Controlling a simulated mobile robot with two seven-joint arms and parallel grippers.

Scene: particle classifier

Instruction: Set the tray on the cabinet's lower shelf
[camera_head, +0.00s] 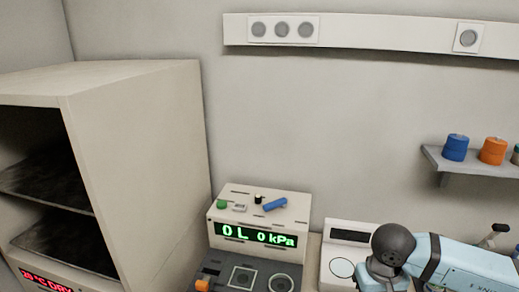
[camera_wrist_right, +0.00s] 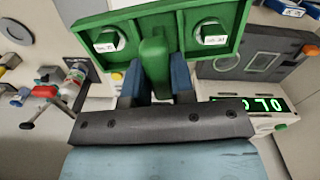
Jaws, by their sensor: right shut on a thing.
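The green tray (camera_wrist_right: 176,28) shows at the top of the right wrist view, with two small labelled green-and-white pieces (camera_wrist_right: 108,40) set in its openings. My right gripper (camera_wrist_right: 158,78) has its blue fingers shut on the tray's green handle. The tray is outside the head view, where only my right arm shows at the lower right. The cabinet (camera_head: 145,150) stands at the left of the head view with its dark front open. Its lower shelf (camera_head: 70,245) is bare where it shows; its far end is hidden by the side wall. My left gripper is in neither view.
A box with a green pressure display (camera_head: 258,236) stands right of the cabinet, and a white scale-like device (camera_head: 343,262) beside it. A wall shelf (camera_head: 475,166) at the right holds blue and orange containers. The cabinet's upper shelf (camera_head: 45,185) looks empty.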

